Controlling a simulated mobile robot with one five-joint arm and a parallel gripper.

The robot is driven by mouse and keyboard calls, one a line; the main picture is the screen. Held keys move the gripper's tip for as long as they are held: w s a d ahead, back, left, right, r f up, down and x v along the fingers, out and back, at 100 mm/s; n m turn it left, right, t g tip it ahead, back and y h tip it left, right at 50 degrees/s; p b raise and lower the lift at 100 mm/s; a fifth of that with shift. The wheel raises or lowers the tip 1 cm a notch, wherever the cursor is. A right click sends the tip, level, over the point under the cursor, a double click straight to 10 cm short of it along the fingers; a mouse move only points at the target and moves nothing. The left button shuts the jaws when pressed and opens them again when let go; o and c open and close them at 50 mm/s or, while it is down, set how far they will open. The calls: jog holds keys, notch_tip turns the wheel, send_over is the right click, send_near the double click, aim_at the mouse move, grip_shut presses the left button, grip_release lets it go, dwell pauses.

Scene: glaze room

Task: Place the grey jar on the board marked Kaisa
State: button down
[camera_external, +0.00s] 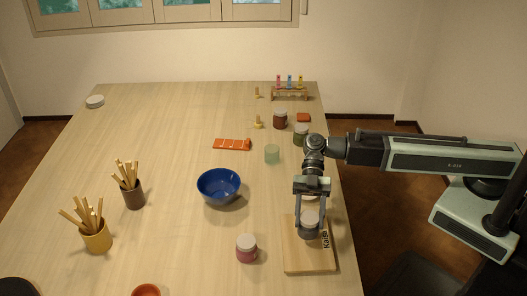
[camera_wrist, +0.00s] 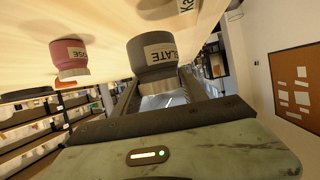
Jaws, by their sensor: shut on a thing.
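The grey jar (camera_wrist: 150,58), labelled SLATE, is between the fingers of my gripper (camera_wrist: 158,92) in the wrist view. In the external view my gripper (camera_external: 310,228) points down over the wooden board marked Kaisa (camera_external: 305,263), shut on the jar, whose pale lid (camera_external: 310,216) shows between the fingers. The jar's lower part is mostly hidden there. The board lies at the table's right edge, with its name along its right side. Part of the name also shows at the top of the wrist view. I cannot tell whether the jar touches the board.
A rose jar (camera_external: 246,248) stands just left of the board. A blue bowl (camera_external: 219,186), a pale green glass (camera_external: 272,154), a green jar (camera_external: 300,134) and a dark red jar (camera_external: 280,119) stand farther back. Two brush pots (camera_external: 97,238) are at left.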

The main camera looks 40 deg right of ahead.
aim_at(307, 238)
notch_tip(307, 238, down, 4)
jog(key=b, duration=0.2)
jog(key=shift+r+b, duration=0.15)
jog(key=shift+b, duration=0.15)
jog(key=shift+r, duration=0.25)
jog(key=shift+f, duration=0.2)
jog(key=c, duration=0.6)
grip_release()
jog(key=shift+r, duration=0.1)
jog(key=shift+w+r+p, duration=0.1)
jog(key=shift+r+p, duration=0.15)
jog(key=shift+p, duration=0.15)
jog(key=shift+p+v, duration=2.1)
jog(key=shift+v, duration=3.8)
